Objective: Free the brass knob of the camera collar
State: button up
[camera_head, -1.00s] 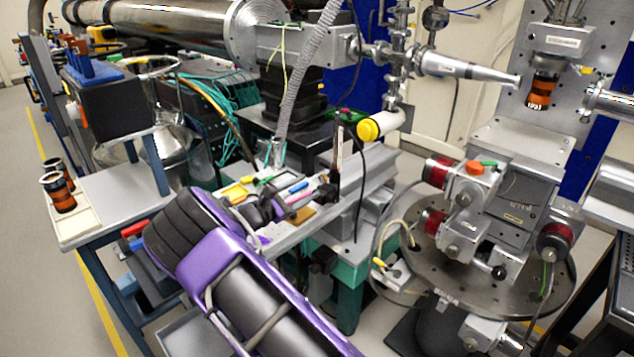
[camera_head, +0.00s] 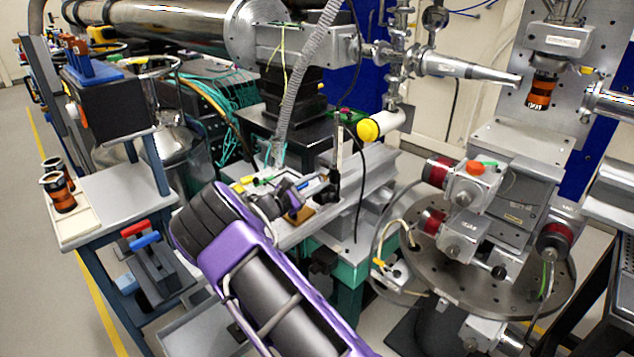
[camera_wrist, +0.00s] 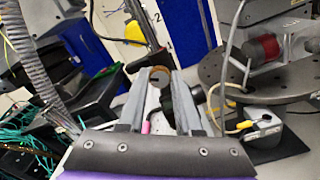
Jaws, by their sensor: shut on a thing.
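A small round brass-coloured knob (camera_wrist: 158,76) shows between my fingertips in the wrist view. My gripper (camera_wrist: 159,82) is shut on it, one finger on each side. In the head view my gripper (camera_head: 318,188) is at the dark upright post (camera_head: 337,165) on the rail, and the knob is not clear there. A white cylinder with a yellow end (camera_head: 369,131), apparently the camera, sits just above and to the right of the post. The collar cannot be made out clearly.
The metal rail (camera_head: 370,185) runs beneath my gripper, with small tools on its left part. A black cable (camera_head: 359,200) hangs beside the post. A round perforated table (camera_head: 530,295) with red-ended motors stands to the right. A side table (camera_head: 115,195) stands left.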

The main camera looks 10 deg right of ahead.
grip_shut()
jog(key=shift+r+n+p, duration=0.1)
jog(key=shift+n+p, duration=0.4)
jog(key=shift+n, duration=0.8)
jog(key=shift+n+p, duration=0.45)
jog(key=shift+n, duration=1.05)
jog(key=o, duration=0.9)
grip_release()
